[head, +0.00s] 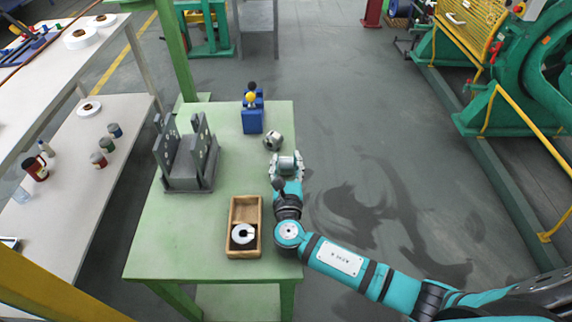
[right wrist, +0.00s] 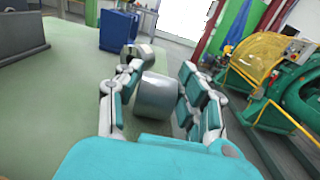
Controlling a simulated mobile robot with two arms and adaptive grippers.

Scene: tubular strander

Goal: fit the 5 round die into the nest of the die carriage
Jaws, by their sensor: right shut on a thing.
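My right gripper (head: 287,168) is shut on a grey metal cylinder (right wrist: 157,97), which sits between its fingers near the right edge of the green table (head: 185,235). The cylinder also shows in the head view (head: 288,165). I cannot read any marking on it. A second short round metal piece (head: 273,140) with a dark hole stands on the table just beyond the gripper; it also shows in the right wrist view (right wrist: 137,52). A grey fixture (head: 187,165) with two upright plates stands at the table's left. I cannot tell for certain which part is the die carriage's nest. My left gripper is out of view.
A wooden box (head: 232,210) with a pale slotted ring (head: 243,233) in it lies at the near right of the table. A blue block (head: 252,120) with a yellow knob stands at the back. The table's middle and near left are clear. A green post rises behind.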

